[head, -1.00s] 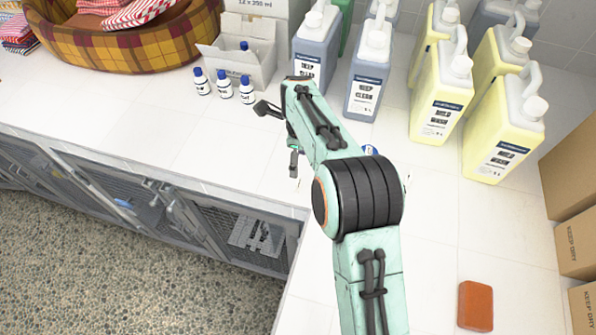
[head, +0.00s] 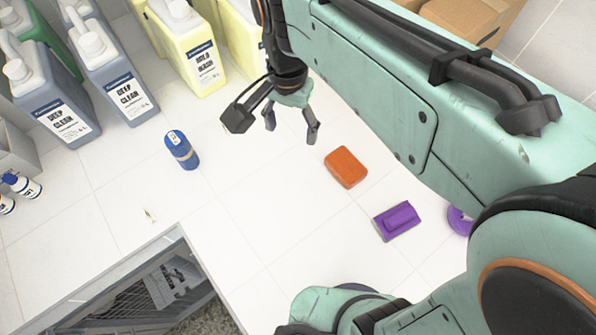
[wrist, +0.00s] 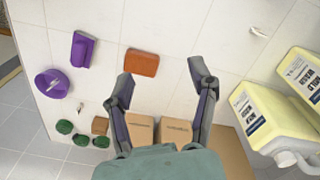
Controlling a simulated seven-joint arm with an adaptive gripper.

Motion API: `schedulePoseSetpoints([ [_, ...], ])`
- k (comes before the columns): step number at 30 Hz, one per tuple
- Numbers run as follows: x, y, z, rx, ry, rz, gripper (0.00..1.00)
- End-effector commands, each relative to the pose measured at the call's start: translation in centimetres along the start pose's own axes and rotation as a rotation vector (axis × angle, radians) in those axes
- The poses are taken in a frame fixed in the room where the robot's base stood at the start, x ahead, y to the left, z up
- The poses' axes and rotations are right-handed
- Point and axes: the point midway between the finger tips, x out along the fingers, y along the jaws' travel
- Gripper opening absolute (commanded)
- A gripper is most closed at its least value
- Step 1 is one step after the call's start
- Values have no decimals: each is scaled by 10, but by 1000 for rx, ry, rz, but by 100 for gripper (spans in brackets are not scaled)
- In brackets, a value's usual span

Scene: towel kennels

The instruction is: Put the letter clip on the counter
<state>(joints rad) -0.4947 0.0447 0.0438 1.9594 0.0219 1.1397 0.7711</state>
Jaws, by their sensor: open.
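I cannot identify the letter clip for certain. A small pale thing (head: 150,215) lies on the white counter (head: 265,215) near its inner edge, by the cage opening. A small whitish thing (wrist: 258,32) lies on the counter at the upper right of the wrist view. I cannot tell whether either is the clip, or whether they are the same thing. My gripper (head: 291,128) is open and empty above the counter, between the yellow bottles and an orange block (head: 346,167). In the wrist view my open gripper (wrist: 160,80) has nothing between its fingers.
Grey-blue bottles (head: 120,88) and yellow bottles (head: 200,62) line the back. A purple block (head: 398,220) and purple round thing (head: 460,221) lie right. Cardboard boxes (wrist: 175,131) and several green things (wrist: 65,127) also show. Mid-counter is clear.

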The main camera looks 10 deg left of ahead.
Motion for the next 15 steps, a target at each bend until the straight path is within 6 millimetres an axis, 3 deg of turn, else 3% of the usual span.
schedulePoseSetpoints([
  [1, -5, 43, 6, -38, 0, -9, 57],
  [3, -3, 90, 25, -125, -8, -21, 57],
  [6, 7, 133, 55, -228, -15, -41, 57],
  [10, 20, 157, 84, -318, -17, -64, 57],
  [15, 26, 164, 95, -359, -18, -74, 57],
])
